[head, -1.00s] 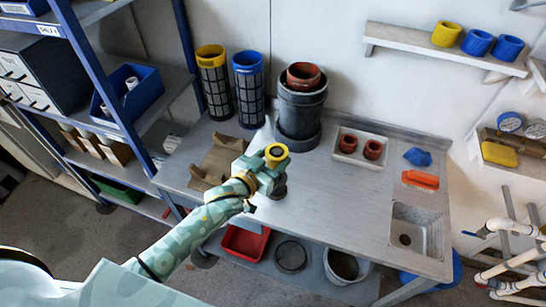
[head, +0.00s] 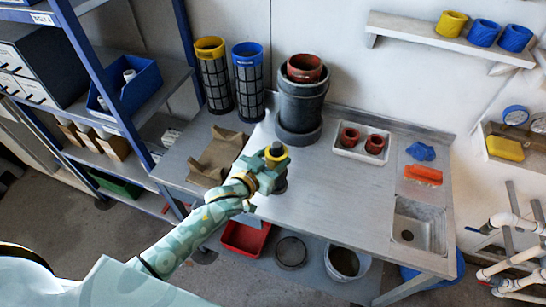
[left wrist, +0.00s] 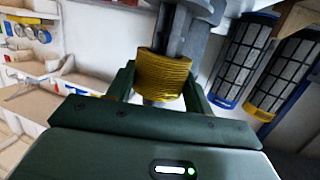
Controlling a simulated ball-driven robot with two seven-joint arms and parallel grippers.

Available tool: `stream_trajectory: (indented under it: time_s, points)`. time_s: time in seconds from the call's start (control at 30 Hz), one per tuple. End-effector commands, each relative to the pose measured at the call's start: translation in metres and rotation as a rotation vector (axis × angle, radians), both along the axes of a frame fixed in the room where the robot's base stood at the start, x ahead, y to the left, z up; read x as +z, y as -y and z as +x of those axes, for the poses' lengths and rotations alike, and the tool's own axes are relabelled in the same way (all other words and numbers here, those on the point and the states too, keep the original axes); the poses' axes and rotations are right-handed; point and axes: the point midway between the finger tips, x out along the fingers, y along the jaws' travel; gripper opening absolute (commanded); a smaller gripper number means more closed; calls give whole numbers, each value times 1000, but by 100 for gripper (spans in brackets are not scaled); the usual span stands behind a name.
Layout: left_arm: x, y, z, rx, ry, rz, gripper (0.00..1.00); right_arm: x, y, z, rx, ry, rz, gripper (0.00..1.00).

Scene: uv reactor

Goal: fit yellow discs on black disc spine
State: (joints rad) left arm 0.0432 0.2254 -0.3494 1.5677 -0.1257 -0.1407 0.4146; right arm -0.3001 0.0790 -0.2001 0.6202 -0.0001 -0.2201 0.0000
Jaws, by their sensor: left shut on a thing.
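My left gripper (head: 272,163) is shut on a ribbed yellow disc stack (left wrist: 165,76), low over the front left of the steel bench. The stack also shows from above as a yellow ring in the head view (head: 277,158). The black disc spine (head: 275,150) shows its dark tip through the ring's hole. In the left wrist view the grey finned spine (left wrist: 184,32) runs into the stack, and a paler end shows on the other side. The stack is around the spine near its tip. The spine's lower part is mostly hidden by my gripper. My right gripper is out of view.
On the bench (head: 340,190) stand a black canister (head: 301,105), yellow-topped (head: 215,85) and blue-topped (head: 249,85) mesh cylinders, a brown cradle (head: 218,157) and a white tray (head: 345,152) with red rings. The bench is clear right of my gripper, up to the sink (head: 415,228).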

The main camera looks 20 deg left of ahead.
Motion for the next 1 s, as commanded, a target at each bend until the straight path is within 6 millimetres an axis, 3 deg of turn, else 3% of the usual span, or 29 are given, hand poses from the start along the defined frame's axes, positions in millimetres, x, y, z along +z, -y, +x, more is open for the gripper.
stream_trajectory:
  time_s: [1.0]
  points:
    - [-32,0,0,0,-1,-1,29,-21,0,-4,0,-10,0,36]
